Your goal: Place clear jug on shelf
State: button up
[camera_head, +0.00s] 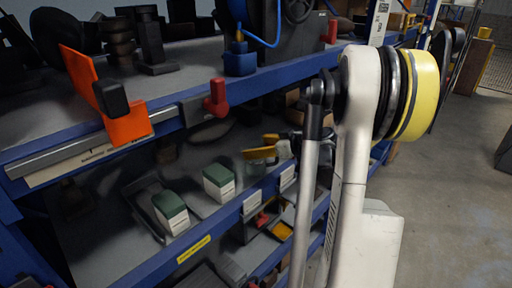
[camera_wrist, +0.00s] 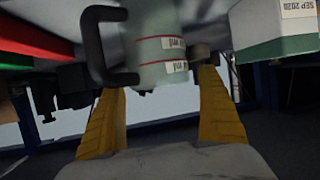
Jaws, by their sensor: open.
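In the wrist view, a clear, pale greenish jug (camera_wrist: 158,40) with a dark handle (camera_wrist: 92,45), red lines and small white labels is just ahead of my gripper (camera_wrist: 162,88). The yellow fingers are spread, one toward each side of the jug. Whether either finger touches it cannot be told. In the head view, my gripper (camera_head: 264,146) reaches into the lower shelf (camera_head: 205,228) of a blue rack. A faint pale shape below the fingers there looks like the jug (camera_head: 256,168), but it is partly hidden.
Two green-and-white boxes (camera_head: 219,183) (camera_head: 170,212) stand left of my gripper on the same shelf. A green-and-white box (camera_wrist: 275,28) is close on the right in the wrist view. The upper shelf (camera_head: 190,66) overhangs my gripper. Open floor (camera_head: 455,190) lies to the right.

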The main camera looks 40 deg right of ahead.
jog(key=v, duration=1.2)
jog(key=w+a+m+g, duration=0.2)
jog(key=a+g, duration=0.3)
jog(key=a, duration=1.8)
jog(key=s+a+f+g+h, duration=0.1)
jog(key=s+a+f+h, duration=0.1)
jog(key=s+a, duration=0.9)
jog(key=a+h, duration=0.1)
jog(key=a, duration=0.2)
jog(key=shift+m+p, duration=0.35)
jog(key=shift+m, duration=0.05)
jog(key=shift+f, duration=0.1)
notch_tip(320, 180, down, 15)
jog(key=b, duration=1.5)
jog(key=shift+f, duration=0.1)
